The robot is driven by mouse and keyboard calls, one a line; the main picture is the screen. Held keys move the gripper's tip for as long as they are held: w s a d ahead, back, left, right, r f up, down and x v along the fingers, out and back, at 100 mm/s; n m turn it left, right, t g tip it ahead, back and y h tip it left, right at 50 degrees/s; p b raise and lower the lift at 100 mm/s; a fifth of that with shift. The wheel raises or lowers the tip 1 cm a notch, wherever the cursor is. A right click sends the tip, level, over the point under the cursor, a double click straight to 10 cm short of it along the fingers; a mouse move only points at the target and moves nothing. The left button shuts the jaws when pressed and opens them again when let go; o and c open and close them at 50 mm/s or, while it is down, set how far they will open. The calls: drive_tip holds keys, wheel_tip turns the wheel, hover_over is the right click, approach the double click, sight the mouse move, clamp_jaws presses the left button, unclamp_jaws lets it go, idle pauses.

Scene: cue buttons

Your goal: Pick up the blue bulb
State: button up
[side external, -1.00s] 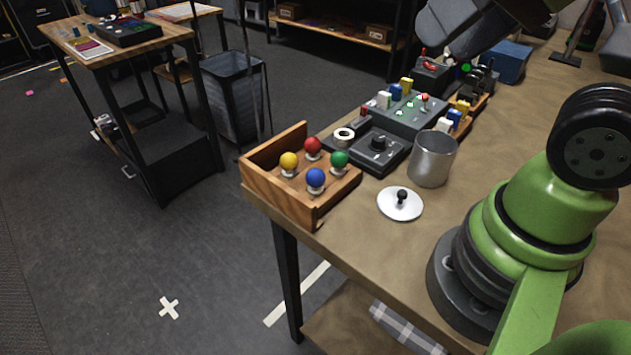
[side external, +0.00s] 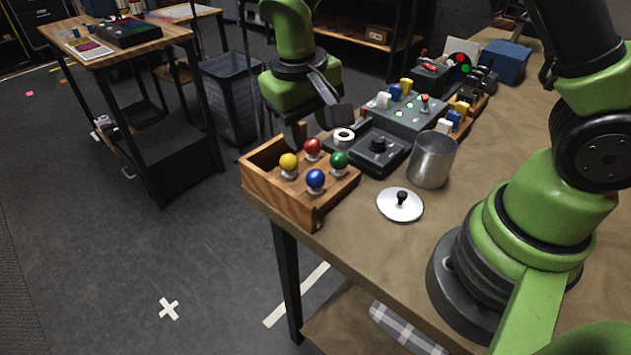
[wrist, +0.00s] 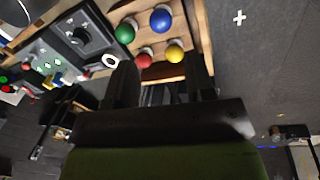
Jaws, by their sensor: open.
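The blue bulb (side external: 316,179) stands in a wooden tray (side external: 281,201) at the table's near left corner. It also shows in the wrist view (wrist: 161,20), top centre. A yellow bulb (side external: 289,162), a red bulb (side external: 312,147) and a green bulb (side external: 338,160) stand in the same tray. My gripper (side external: 318,128) is open and empty above the back of the tray, nearest the red and yellow bulbs and apart from the blue one. In the wrist view its two dark fingers (wrist: 162,85) point towards the red bulb (wrist: 144,60) and yellow bulb (wrist: 175,54).
A dark box with a knob (side external: 377,148) and a white ring (side external: 344,135) sit right of the tray. A metal cup (side external: 432,160) and a white lid (side external: 400,205) stand nearby. A grey panel with buttons (side external: 407,115) lies behind. The tray's walls rise around the bulbs.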

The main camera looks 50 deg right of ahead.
sight(315, 173)
drive_tip(key=f, duration=0.4)
drive_tip(key=d+f, duration=0.1)
drive_tip(key=f, duration=0.3)
drive_tip(key=d+f, duration=0.1)
drive_tip(key=f, duration=0.3)
drive_tip(key=shift+w, duration=0.1)
drive_tip(key=c, duration=0.7)
